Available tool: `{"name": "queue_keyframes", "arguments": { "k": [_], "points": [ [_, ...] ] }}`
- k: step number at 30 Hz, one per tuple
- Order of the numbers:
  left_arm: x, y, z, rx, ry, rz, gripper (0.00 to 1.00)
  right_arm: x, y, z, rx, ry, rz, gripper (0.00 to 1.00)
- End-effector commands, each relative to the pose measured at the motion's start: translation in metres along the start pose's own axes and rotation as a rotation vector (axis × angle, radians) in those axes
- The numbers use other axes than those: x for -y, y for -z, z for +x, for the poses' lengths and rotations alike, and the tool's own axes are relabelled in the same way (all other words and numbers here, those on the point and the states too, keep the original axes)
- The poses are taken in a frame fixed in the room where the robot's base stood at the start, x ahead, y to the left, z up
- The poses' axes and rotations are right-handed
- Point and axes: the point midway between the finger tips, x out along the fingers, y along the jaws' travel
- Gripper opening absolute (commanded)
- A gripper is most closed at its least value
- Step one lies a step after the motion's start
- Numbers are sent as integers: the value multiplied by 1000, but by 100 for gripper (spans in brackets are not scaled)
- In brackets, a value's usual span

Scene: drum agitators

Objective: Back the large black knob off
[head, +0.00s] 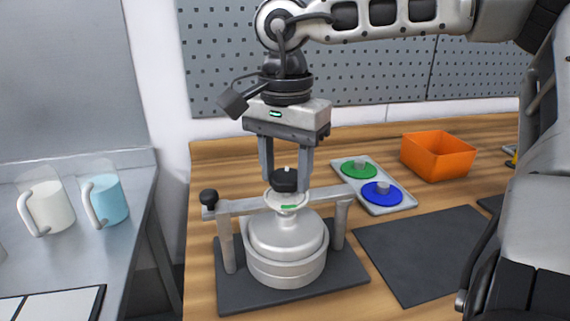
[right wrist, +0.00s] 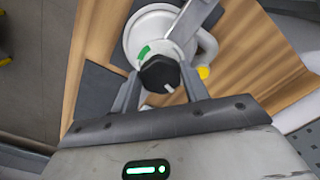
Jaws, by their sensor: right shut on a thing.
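The large black knob (head: 285,180) sits on top of the silver drum unit (head: 287,252), at the middle of the grey crossbar (head: 243,206). It also shows in the right wrist view (right wrist: 159,73) as a faceted knob with a white mark. My right gripper (head: 286,186) points straight down from above, one finger on each side of the knob, and is shut on it. A green mark (head: 290,207) shows on the pale collar just below the knob. My left gripper is not in view.
A smaller black knob (head: 208,197) is at the crossbar's left end. A grey tray (head: 399,206) with green and blue discs, an orange bin (head: 438,155) and a dark mat (head: 425,252) are to the right. Two mugs stand on the left counter (head: 133,222).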

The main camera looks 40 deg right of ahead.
Motion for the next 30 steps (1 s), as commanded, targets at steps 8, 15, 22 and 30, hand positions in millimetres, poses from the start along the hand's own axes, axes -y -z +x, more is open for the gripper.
{"name": "queue_keyframes", "arguments": {
  "k": [8, 15, 22, 30],
  "points": [
    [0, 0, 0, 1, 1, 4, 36, -3, -1, 5, 8, -16, -110, 22],
    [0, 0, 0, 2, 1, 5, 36, -3, -1, 5, 8, -16, -139, 22],
    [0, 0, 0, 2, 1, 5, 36, -3, -1, 5, 7, -16, -139, 22],
    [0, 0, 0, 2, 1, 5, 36, -2, -1, 4, 5, -11, -138, 67]
  ]
}}
